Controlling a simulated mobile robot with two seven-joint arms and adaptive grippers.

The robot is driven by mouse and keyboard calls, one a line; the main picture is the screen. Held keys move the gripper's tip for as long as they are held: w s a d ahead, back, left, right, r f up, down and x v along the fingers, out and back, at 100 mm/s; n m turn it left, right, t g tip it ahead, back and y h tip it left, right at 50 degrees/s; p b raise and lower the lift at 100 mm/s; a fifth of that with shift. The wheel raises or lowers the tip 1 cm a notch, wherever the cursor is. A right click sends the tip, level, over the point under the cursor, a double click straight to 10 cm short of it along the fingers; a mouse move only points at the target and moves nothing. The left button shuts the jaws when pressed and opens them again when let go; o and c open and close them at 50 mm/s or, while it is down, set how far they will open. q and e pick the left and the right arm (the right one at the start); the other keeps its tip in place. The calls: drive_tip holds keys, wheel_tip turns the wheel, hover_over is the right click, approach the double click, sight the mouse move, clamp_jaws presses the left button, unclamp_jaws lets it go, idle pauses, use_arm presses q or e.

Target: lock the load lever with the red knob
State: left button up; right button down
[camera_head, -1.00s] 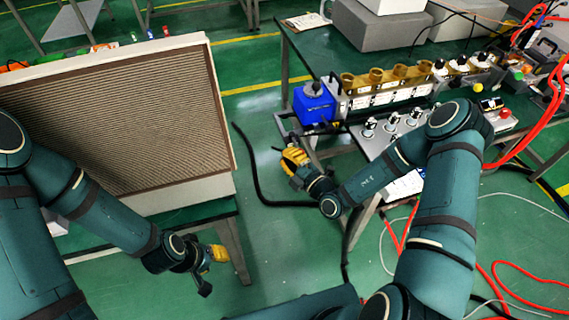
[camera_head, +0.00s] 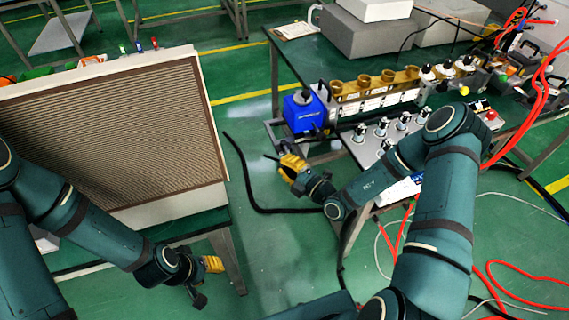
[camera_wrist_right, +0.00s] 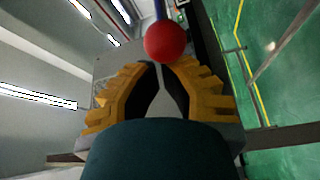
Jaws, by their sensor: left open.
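The red knob (camera_wrist_right: 167,41) is a round ball on a thin blue rod in the right wrist view. It lies just past the fingertips of my right gripper (camera_wrist_right: 162,64). The yellow fingers are drawn together with a narrow gap and nothing visible between them; whether the knob touches the tips I cannot tell. In the head view my right gripper (camera_head: 285,166) is left of the equipment table, below the blue box (camera_head: 305,112); the knob is not clearly visible there. My left gripper (camera_head: 214,264) is open and empty, low beside the left table.
A table (camera_head: 283,48) holds a row of brass-topped fittings (camera_head: 375,82) and grey boxes (camera_head: 370,32). A large ribbed panel (camera_head: 115,140) stands at left. Black hose (camera_head: 258,206) and red cables (camera_head: 530,278) lie on the floor.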

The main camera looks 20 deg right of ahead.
drive_tip(key=shift+d+n, duration=0.25)
drive_tip(key=shift+n, duration=0.05)
drive_tip(key=shift+d+n+g+y+p, duration=0.25)
drive_tip(key=shift+d+n+g+y, duration=0.75)
drive_tip(key=shift+y, duration=0.3)
drive_tip(key=shift+d+n+g+y+p, duration=0.25)
drive_tip(key=shift+d+n+g+y, duration=0.65)
drive_tip(key=shift+g+y, duration=0.35)
drive_tip(key=shift+d, duration=0.2)
drive_tip(key=shift+r, duration=0.15)
